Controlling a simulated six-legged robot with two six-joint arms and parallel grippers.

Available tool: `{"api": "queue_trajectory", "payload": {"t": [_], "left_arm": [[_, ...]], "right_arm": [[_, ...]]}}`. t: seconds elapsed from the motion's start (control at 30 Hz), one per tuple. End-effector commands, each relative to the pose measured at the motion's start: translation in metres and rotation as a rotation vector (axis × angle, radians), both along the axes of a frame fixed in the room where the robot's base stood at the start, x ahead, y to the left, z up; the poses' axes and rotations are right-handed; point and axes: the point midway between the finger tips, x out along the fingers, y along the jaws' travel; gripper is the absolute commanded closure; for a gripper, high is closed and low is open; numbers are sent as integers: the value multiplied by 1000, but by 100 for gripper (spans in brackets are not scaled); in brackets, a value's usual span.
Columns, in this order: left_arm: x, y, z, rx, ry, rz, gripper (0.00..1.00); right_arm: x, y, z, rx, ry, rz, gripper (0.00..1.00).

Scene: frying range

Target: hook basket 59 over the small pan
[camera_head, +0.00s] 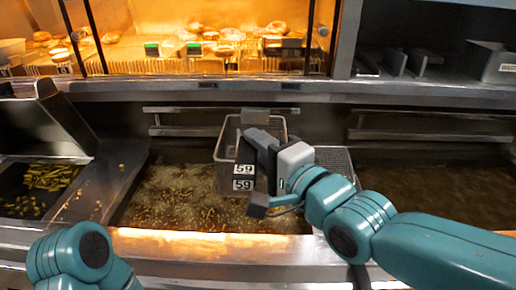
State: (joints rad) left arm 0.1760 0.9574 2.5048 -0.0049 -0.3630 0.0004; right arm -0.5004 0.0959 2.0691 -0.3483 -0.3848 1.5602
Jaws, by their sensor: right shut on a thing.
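Basket 59 (225,150), a grey mesh basket with "59" labels on its front, is upright over the bubbling left pan (190,195), near that pan's back rail (180,131). My right gripper (256,190) is in front of the basket and shut on its handle side; the gripper hides the exact grip. Whether the basket touches the rail or the oil is unclear. A second oil pan (450,190) lies at right with its own rail (430,134); I cannot tell which is the small pan. My left gripper is out of view.
Another mesh basket (340,158) shows partly behind my right wrist. A chute tray (40,185) with fried pieces is at left. A lit warming cabinet (200,66) with food stands behind. A steel front ledge (200,246) runs along the near side.

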Motion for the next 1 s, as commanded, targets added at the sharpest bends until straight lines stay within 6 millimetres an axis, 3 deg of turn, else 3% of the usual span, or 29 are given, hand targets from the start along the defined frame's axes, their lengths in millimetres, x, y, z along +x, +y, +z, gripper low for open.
{"api": "queue_trajectory", "payload": {"t": [0.1,0.63,0.7,1.0], "left_arm": [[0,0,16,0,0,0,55],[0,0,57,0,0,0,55],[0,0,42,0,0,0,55],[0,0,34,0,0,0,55]], "right_arm": [[18,-1,5,0,-1,-2,100],[88,-1,4,0,-2,-1,100],[87,0,-12,0,-2,0,100],[87,0,-22,1,-3,0,100]]}}
